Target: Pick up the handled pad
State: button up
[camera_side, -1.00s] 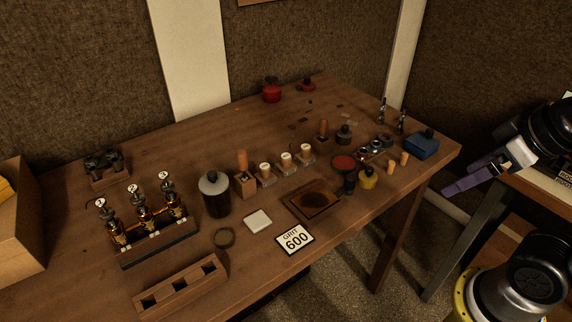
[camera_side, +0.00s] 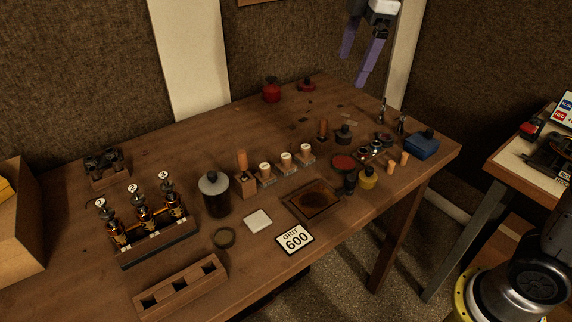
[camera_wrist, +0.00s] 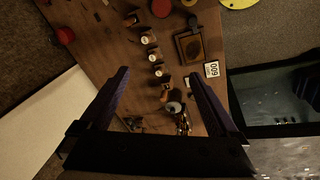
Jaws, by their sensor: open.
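Two upright orange-brown handles could belong to the handled pad; I cannot tell which. One (camera_side: 242,160) stands in a wooden block at the left end of a row of white-topped pegs. The other (camera_side: 323,127) stands on a small dark base farther right. In the wrist view, one handle (camera_wrist: 165,94) shows beyond and between my fingers, and the other (camera_wrist: 131,19) is near the top. My gripper (camera_side: 355,68) is open and empty, high above the back right of the table; its purple fingers also show in the wrist view (camera_wrist: 157,75).
A numbered valve rack (camera_side: 160,240) stands left. A blue box (camera_side: 421,147) sits right. The table's back left is mostly clear.

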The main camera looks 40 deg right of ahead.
jog(key=w+a+f+n+g, duration=0.1)
jog(key=w+a+f, duration=0.25)
jog(key=w, duration=0.35)
jog(key=n+g, duration=0.1)
jog(key=g, duration=0.1)
send_near(286, 156)
notch_tip(286, 156, down, 5)
jog(key=shift+s+a+f, duration=0.1)
jog(key=shift+f, duration=3.05)
jog(key=c, duration=1.5)
jog(key=shift+r, duration=0.15)
